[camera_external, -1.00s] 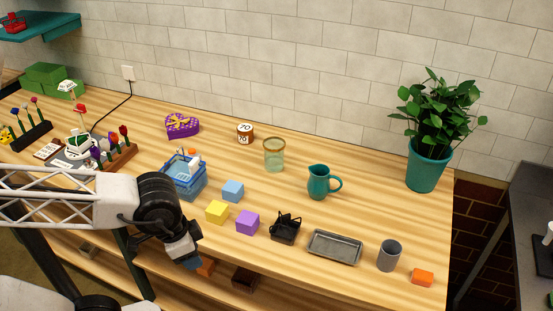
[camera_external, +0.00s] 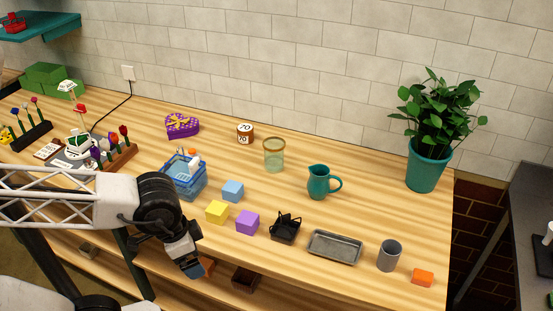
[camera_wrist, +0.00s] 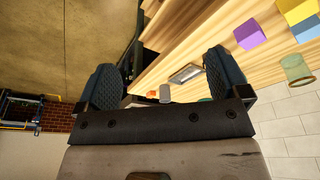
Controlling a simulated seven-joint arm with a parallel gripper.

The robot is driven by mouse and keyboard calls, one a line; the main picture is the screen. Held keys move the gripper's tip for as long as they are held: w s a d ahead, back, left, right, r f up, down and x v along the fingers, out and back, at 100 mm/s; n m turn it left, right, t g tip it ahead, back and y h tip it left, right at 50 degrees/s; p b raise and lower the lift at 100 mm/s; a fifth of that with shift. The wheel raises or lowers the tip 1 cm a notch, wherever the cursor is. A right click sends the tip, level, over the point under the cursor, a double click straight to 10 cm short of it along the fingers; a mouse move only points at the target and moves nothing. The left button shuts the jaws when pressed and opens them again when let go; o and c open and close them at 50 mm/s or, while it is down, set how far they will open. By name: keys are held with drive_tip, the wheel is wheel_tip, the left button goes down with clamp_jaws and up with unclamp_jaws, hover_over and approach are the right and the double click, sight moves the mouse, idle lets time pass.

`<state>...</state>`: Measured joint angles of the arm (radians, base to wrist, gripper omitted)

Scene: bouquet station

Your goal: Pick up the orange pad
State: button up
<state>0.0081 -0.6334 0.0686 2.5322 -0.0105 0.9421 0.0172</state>
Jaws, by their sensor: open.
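A small flat orange block (camera_external: 422,278), the likely orange pad, lies at the right end of the wooden table, beside a grey cup (camera_external: 389,256). It also shows small and far off between my fingers in the wrist view (camera_wrist: 152,94). A second orange piece (camera_external: 208,266) shows beside my gripper at the table's front, partly hidden by it; I cannot tell its shape. My gripper (camera_external: 192,268) points down at the front left, far from the orange block at the right. In the wrist view my gripper (camera_wrist: 165,78) has its fingers wide apart with nothing between them.
A grey tray (camera_external: 335,247), a black holder (camera_external: 285,227), and purple (camera_external: 247,222), yellow (camera_external: 217,211) and blue (camera_external: 232,190) blocks line the front. A blue basket (camera_external: 186,184), glass jar (camera_external: 274,155), teal jug (camera_external: 319,182) and potted plant (camera_external: 427,170) stand behind.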

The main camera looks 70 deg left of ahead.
drive_tip(key=shift+w+r, duration=0.1)
drive_tip(key=w+d+r+m, duration=0.1)
drive_tip(key=w+r+m, duration=0.15)
drive_tip(key=w, duration=0.45)
drive_tip(key=w+d+r+m, duration=0.1)
drive_tip(key=w+m, duration=0.3)
drive_tip(key=w, duration=0.4)
drive_tip(key=m+g, duration=0.3)
drive_tip(key=m, duration=1.7)
hover_over(424, 275)
wheel_tip(424, 275, down, 17)
drive_tip(key=shift+s+a+r, duration=0.15)
drive_tip(key=shift+r, duration=0.05)
drive_tip(key=shift+w+f, duration=0.2)
drive_tip(key=shift+f, duration=0.05)
drive_tip(key=shift+f, duration=1.25)
drive_tip(key=shift+f, duration=0.1)
